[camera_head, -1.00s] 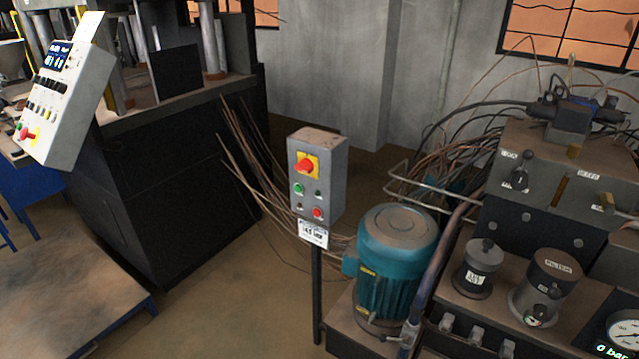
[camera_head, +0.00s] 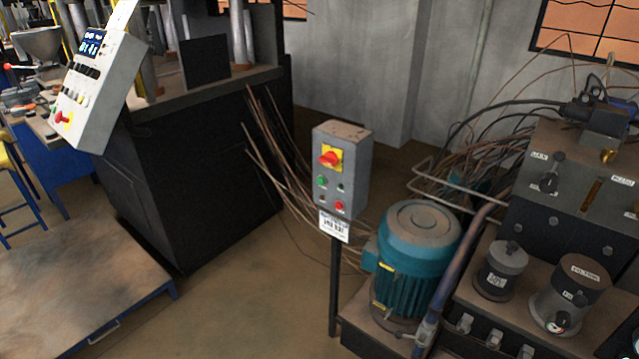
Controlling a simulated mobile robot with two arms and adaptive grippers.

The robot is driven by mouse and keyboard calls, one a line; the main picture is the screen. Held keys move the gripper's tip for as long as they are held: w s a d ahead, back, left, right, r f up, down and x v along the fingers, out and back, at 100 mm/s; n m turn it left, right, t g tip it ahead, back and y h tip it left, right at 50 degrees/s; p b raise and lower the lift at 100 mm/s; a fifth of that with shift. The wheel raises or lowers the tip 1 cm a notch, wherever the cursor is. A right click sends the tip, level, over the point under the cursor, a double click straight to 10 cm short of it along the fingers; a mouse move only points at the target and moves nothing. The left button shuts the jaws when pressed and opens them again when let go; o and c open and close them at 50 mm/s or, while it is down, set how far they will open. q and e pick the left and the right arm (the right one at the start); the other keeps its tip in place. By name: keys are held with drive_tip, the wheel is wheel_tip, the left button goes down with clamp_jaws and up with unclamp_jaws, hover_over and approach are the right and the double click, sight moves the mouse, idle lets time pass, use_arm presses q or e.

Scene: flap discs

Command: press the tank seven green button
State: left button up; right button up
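A grey control box (camera_head: 342,169) stands on a dark post in the middle of the head view. On its front are a red rotary switch on a yellow plate (camera_head: 331,158), a green button (camera_head: 322,181) at the left below it, and a red button (camera_head: 339,205) lower down. A small dark knob sits right of the green button. A white label (camera_head: 334,227) hangs under the box; its text is too blurred to read surely. Neither of my grippers shows in the view.
A teal motor (camera_head: 415,258) stands right of the post, beside a hydraulic unit (camera_head: 570,190) with hoses. A black press (camera_head: 200,175) with a tilted control panel (camera_head: 92,85) is at left. A low platform (camera_head: 80,290) is front left. Bare floor lies between platform and post.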

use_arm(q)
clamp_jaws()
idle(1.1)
